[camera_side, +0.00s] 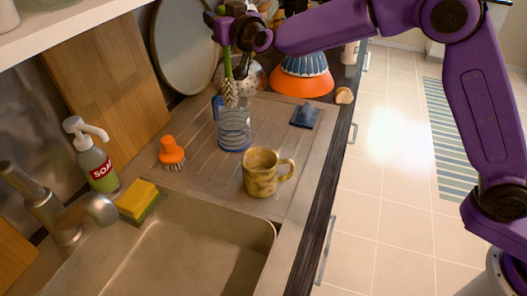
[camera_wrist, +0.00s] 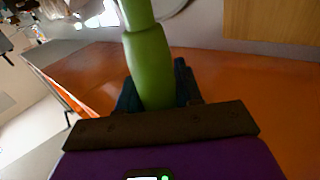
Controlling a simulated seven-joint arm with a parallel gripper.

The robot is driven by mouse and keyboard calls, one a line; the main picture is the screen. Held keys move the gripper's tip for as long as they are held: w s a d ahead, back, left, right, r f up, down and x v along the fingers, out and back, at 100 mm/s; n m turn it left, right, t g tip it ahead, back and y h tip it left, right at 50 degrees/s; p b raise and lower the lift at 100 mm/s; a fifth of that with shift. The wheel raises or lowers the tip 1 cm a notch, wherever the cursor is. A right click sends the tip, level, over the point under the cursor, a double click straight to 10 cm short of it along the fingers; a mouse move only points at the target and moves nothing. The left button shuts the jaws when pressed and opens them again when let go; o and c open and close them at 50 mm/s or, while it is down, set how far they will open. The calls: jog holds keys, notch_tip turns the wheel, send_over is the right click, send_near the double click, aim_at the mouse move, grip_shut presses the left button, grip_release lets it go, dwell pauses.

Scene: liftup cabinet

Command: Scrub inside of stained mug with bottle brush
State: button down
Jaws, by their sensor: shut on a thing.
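My gripper (camera_side: 224,20) is raised at the top of the side view and shut on the green handle of the bottle brush (camera_side: 228,64). The brush hangs nearly upright with its pale bristles down. The green handle (camera_wrist: 150,65) also stands between my dark fingers (camera_wrist: 157,98) in the wrist view. The stained mug (camera_side: 261,173), yellow-brown with its handle to the right, stands upright on the drainboard, below and right of the brush. A clear bluish vessel (camera_side: 234,128) stands under the bristles. I cannot tell whether the bristle tip is inside its mouth or behind it.
The sink (camera_side: 180,245) is in front. A blue item (camera_side: 304,116) and orange bowl (camera_side: 302,84) are behind. Bare drainboard (camera_side: 203,172) surrounds the mug.

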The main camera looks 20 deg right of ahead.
notch_tip(320, 180, up, 7)
jog(key=shift+f, duration=0.2)
dwell(0.6)
jog(key=shift+s, duration=0.1)
dwell(0.4)
jog(key=s+f, duration=0.2)
jog(key=s, duration=1.6)
jog(key=shift+s+f, duration=0.15)
jog(key=shift+f, duration=0.25)
notch_tip(320, 180, down, 15)
jog(key=shift+r, duration=0.15)
dwell(0.9)
jog(key=shift+f, duration=0.45)
dwell(1.4)
